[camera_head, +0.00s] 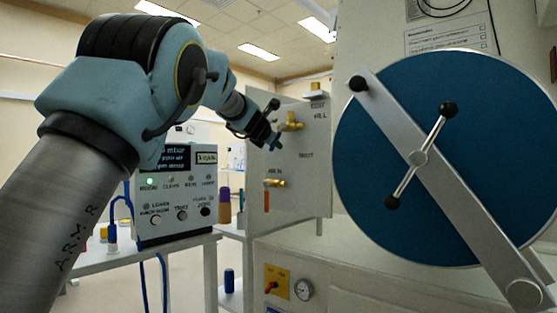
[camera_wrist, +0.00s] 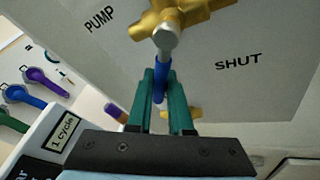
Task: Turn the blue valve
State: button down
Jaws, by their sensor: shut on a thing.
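The blue valve is a brass body (camera_wrist: 180,18) with a blue lever handle (camera_wrist: 160,72), mounted on a pale panel. In the head view its brass body (camera_head: 291,123) is on the upper part of the panel, with my gripper (camera_head: 268,128) at its left side. In the wrist view my gripper (camera_wrist: 163,80) has its two green fingers on either side of the blue handle, shut on it. The handle's lower end is partly hidden between the fingers. The panel around the valve reads PUMP and SHUT.
A second brass valve (camera_head: 274,183) with an orange handle (camera_head: 266,202) is lower on the panel. A control box (camera_head: 176,186) stands on a table to the left. A large blue round door (camera_head: 400,110) with a metal bar is to the right. Coloured levers (camera_wrist: 22,95) show at left.

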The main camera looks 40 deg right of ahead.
jog(key=m+b, duration=0.1)
jog(key=b, duration=0.1)
jog(key=w+m+t+b, duration=0.1)
jog(key=b, duration=0.1)
jog(key=shift+a+r+h, duration=0.1)
jog(key=shift+a+h, duration=0.1)
jog(key=shift+h, duration=0.1)
jog(key=m+b, duration=0.1)
jog(key=b, duration=0.1)
jog(key=w+r+m+t+b, duration=0.1)
jog(key=b, duration=0.1)
jog(key=shift+a+m+h+b, duration=0.1)
jog(key=shift+m+h+b, duration=0.2)
jog(key=shift+b, duration=0.1)
jog(key=r+m+b, duration=0.1)
jog(key=b, duration=0.1)
jog(key=r+m+h+b, duration=0.1)
jog(key=m+b, duration=0.1)
jog(key=shift+w+t, duration=0.2)
jog(key=shift+t, duration=0.1)
jog(key=r+m+h+b, duration=0.1)
jog(key=m+b, duration=0.1)
jog(key=b, duration=0.1)
jog(key=shift+r+m+h, duration=0.3)
jog(key=shift+r, duration=0.2)
jog(key=c, duration=0.8)
grip_release()
jog(key=shift+c, duration=0.2)
